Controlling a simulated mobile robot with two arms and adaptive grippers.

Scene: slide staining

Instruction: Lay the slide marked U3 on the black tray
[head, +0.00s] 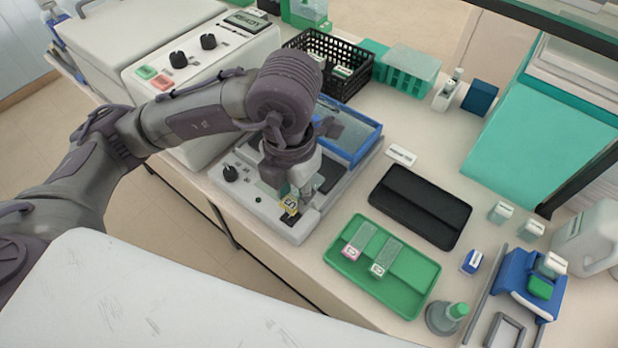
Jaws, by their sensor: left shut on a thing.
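My left gripper (299,192) points down over the front of a grey-white bench device and is shut on a slide with a yellow label (290,205). The label's mark looks like U3. The slide is tilted; most of its glass is hidden by the fingers, and I cannot tell whether it touches the device. The black tray (452,209) lies on the bench to the right of the gripper, and nothing shows on it. My right gripper is not in view.
A green tray (415,299) with a pink-labelled slide (358,243) and a white-labelled slide (385,257) lies in front of the black tray. A black basket (330,62) stands behind. A small blue block (471,262) stands right of the trays.

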